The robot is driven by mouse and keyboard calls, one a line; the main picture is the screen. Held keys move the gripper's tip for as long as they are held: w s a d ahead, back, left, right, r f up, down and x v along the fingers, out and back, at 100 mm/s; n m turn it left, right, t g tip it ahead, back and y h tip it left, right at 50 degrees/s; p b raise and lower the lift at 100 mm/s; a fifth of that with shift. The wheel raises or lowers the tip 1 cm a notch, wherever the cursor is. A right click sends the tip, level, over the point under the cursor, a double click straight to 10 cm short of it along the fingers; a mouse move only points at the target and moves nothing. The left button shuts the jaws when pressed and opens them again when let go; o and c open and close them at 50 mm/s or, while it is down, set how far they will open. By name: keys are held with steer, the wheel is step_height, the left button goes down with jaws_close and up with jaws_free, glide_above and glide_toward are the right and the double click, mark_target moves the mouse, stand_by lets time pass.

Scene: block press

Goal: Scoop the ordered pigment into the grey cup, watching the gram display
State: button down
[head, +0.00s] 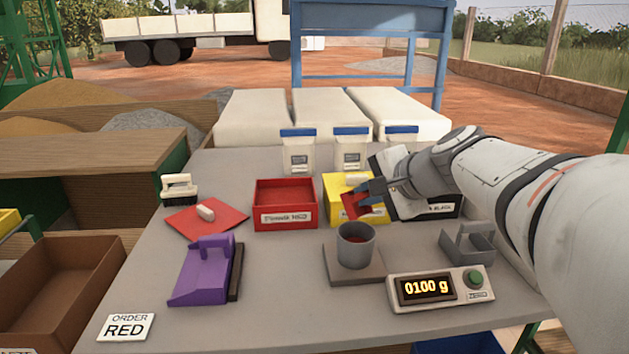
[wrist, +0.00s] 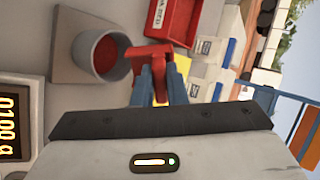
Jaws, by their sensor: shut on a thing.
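The grey cup (head: 355,246) stands on the scale plate (head: 340,273) with red pigment inside, also seen in the wrist view (wrist: 103,58). The gram display (head: 427,288) reads 0100 g. My gripper (head: 374,192) is shut on a red scoop (head: 357,206), held above and behind the cup, in front of the yellow box. The scoop also shows in the wrist view (wrist: 150,56), beside the cup rim; whether it holds pigment is unclear. The red pigment box (head: 285,205) stands left of the cup. The order card (head: 126,327) reads RED.
A yellow box (head: 334,185) and a black-labelled box (head: 440,208) stand at the back, partly hidden by my arm. A purple dustpan-like tool (head: 205,272), a red sheet (head: 207,220), a brush (head: 179,188) and a grey handled tool (head: 467,243) lie around. The front middle is clear.

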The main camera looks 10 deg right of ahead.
mark_target(368, 193)
steer(key=shift+r+g+h+p, duration=0.3)
steer(key=shift+r+g+p, duration=0.3)
steer(key=shift+p, duration=1.5)
steer(key=shift+r+p, duration=0.1)
steer(key=shift+p, duration=0.35)
step_height(368, 193, up, 2)
steer(key=g+h+p, duration=0.1)
steer(key=g+p, duration=0.1)
steer(key=p, duration=0.8)
steer(key=g+h+p, duration=0.1)
steer(key=g+p, duration=0.1)
steer(key=p, duration=0.8)
steer(key=shift+r+g+h, duration=0.2)
steer(key=shift+g+h, duration=0.1)
steer(key=g+p, duration=0.1)
steer(key=p, duration=0.4)
steer(key=shift+r+h, duration=0.3)
steer(key=shift+h, duration=0.1)
steer(key=g+p, duration=0.1)
steer(key=p, duration=0.3)
steer(key=shift+r+h, duration=0.3)
steer(key=shift+r+g+h+p, duration=0.1)
steer(key=shift+g+h+p, duration=0.2)
steer(key=shift+g+p, duration=0.6)
